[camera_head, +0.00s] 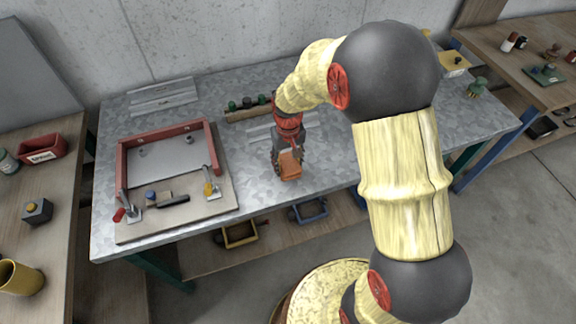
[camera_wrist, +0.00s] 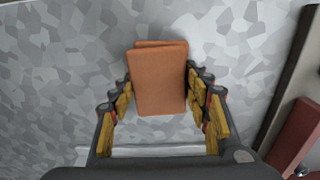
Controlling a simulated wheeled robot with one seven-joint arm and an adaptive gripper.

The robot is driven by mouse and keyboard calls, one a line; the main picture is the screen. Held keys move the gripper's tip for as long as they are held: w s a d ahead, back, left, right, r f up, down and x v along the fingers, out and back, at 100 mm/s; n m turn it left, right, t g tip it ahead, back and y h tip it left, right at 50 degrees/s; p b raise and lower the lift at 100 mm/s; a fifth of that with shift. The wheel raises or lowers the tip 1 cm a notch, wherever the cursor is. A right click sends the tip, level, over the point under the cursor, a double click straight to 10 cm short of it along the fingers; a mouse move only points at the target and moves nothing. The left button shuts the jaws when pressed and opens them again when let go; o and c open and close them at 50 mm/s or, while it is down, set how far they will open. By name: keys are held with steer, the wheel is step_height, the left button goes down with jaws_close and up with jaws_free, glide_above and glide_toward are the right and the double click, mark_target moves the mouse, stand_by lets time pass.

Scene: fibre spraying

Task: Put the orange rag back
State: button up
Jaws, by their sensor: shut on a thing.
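The orange rag (camera_head: 290,165) is a small folded block near the front edge of the metal-topped table (camera_head: 262,180). In the wrist view the folded rag (camera_wrist: 160,78) lies between the two fingers. My gripper (camera_head: 288,154) points down and is shut on the rag, with a yellow-padded finger on each side (camera_wrist: 160,93). I cannot tell whether the rag touches the table or hangs just above it.
A red-framed fixture (camera_head: 168,130) with clamps stands on a board to the left. A wooden rack (camera_head: 248,113) with dark green-topped items stands behind my gripper. A yellow bin (camera_head: 240,236) and a blue bin (camera_head: 312,211) sit on the lower shelf. Bare tabletop lies right of the fixture.

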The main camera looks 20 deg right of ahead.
mark_target(288, 163)
steer(key=shift+f, duration=0.45)
steer(key=shift+f, duration=0.15)
steer(key=o, duration=1.1)
steer(key=s+r+t+p, duration=0.1)
steer(key=s+r, duration=0.3)
steer(key=r, duration=0.8)
steer(key=s+r+t+p, duration=0.15)
steer(key=s+r, duration=0.25)
steer(key=r, duration=0.8)
steer(key=s+r+t, duration=0.1)
steer(key=s+r, duration=0.2)
steer(key=s, duration=0.4)
steer(key=s+r+t, duration=0.2)
steer(key=s+r, duration=0.2)
steer(key=s, duration=0.3)
steer(key=shift+f, duration=0.1)
